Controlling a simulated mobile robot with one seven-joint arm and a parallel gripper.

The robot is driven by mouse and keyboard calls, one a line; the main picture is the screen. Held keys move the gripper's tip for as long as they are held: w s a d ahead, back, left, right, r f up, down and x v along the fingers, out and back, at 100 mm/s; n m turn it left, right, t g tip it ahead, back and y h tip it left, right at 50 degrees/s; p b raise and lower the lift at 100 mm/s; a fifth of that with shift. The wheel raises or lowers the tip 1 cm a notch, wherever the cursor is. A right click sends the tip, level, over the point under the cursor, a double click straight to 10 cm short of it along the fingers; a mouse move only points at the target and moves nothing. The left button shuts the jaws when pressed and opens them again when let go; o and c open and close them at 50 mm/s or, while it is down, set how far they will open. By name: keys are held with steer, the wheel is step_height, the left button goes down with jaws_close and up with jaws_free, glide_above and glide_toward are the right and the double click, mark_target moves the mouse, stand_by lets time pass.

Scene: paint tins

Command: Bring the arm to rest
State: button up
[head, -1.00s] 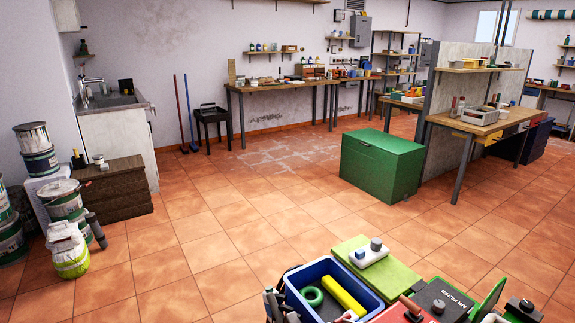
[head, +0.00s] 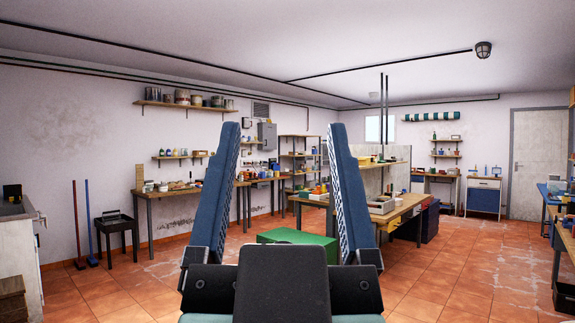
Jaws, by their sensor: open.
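My gripper (head: 287,150) stands upright in the middle foreground of the head view. Its two blue, ridged fingers point up and are wide apart, with nothing between them. The dark gripper body shows below them at the bottom edge. It is raised in front of the camera and touches nothing that I can see. It hides part of the workbenches and the green chest behind it.
A green chest (head: 290,237) stands on the tiled floor behind my gripper. Workbenches (head: 165,194) line the back wall, and another bench (head: 405,208) stands at centre right. A sink unit (head: 18,250) is at far left. Floor (head: 470,265) at right is clear.

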steer(key=shift+s+d+r, duration=0.25)
steer(key=shift+s+r, duration=0.15)
steer(key=shift+r, duration=0.05)
step_height(320, 180, up, 15)
steer(key=p, duration=1.5)
steer(key=shift+a, duration=0.1)
